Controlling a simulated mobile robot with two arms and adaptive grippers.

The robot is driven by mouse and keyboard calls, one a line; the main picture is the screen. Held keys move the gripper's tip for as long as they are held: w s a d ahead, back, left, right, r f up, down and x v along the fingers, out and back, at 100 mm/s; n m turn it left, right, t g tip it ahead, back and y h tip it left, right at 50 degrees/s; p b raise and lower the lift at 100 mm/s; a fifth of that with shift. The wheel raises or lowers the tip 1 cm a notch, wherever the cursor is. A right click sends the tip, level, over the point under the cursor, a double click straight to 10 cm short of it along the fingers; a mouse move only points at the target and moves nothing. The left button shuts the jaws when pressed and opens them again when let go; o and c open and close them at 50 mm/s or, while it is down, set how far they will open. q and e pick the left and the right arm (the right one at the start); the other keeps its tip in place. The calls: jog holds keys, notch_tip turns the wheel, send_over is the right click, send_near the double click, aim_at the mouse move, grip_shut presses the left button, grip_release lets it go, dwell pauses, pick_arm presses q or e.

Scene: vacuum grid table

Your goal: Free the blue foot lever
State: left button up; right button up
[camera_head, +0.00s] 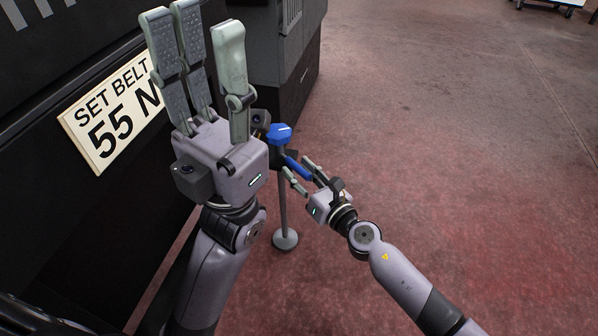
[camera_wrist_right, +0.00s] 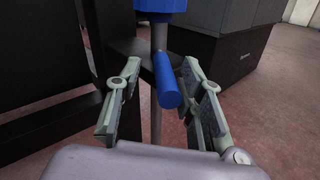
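The blue lever (camera_head: 297,168) is a short cylinder sticking out from a dark clamp on a thin grey post (camera_head: 283,205). A blue knob (camera_head: 279,133) tops the post. My right gripper (camera_head: 301,172) is at the lever with its fingers open. In the right wrist view the lever (camera_wrist_right: 167,85) points toward my palm, between the spread fingers, with visible gaps on both sides. The knob (camera_wrist_right: 160,8) is cut off at the top edge there. My left gripper (camera_head: 207,22) is open and empty, fingers up, close to the head camera and left of the post.
A black machine with a sign (camera_head: 115,110) reading "SET BELT 55 N" stands at the left. A dark cabinet (camera_head: 290,85) is behind the post. The post's round foot (camera_head: 285,239) rests on the reddish floor.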

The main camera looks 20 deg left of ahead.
jog(key=shift+s, duration=0.1)
jog(key=v, duration=1.2)
